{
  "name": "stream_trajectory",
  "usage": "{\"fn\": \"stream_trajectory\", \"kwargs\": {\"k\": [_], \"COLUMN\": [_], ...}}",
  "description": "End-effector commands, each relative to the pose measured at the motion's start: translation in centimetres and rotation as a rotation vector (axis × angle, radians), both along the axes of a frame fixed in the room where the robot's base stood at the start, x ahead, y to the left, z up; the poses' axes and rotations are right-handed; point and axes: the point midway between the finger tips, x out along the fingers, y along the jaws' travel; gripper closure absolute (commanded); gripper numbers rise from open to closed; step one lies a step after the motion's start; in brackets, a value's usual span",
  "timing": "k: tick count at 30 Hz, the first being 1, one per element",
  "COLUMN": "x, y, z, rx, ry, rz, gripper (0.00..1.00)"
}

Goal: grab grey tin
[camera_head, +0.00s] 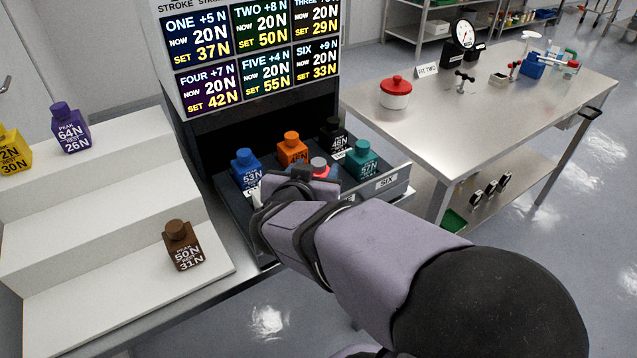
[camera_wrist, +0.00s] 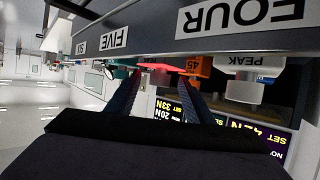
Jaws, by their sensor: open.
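In the wrist view, a light grey tin (camera_wrist: 243,90) with a "PEAK" label shows upside down behind the drawer front marked FOUR, to the right of my fingers. In the head view my arm hides that spot, and I cannot make out the grey tin there. My gripper (camera_wrist: 161,78) is open, its two dark fingers apart and reaching toward the drawer. A red thing (camera_wrist: 160,67) shows between and beyond the fingertips, not visibly gripped. In the head view my gripper (camera_head: 290,180) is over the front of the open drawer (camera_head: 397,183).
The drawer also holds a blue tin (camera_head: 247,172), an orange tin (camera_head: 292,151), a black tin (camera_head: 333,137) and a teal tin (camera_head: 361,163). A brown tin (camera_head: 183,247) and a purple tin (camera_head: 71,130) stand on the white steps (camera_head: 100,215) at left. A steel table (camera_head: 440,110) is at right.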

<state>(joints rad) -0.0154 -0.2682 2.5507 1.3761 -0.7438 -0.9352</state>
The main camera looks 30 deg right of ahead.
Motion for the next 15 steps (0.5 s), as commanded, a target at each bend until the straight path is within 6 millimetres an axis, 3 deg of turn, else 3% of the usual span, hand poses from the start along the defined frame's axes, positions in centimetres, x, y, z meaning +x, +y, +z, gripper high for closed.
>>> {"fn": "stream_trajectory", "kwargs": {"k": [15], "x": [1.2], "y": [-1.3], "z": [-0.7], "rx": [0.002], "ry": [0.003], "rz": [-0.002], "gripper": [0.53]}}
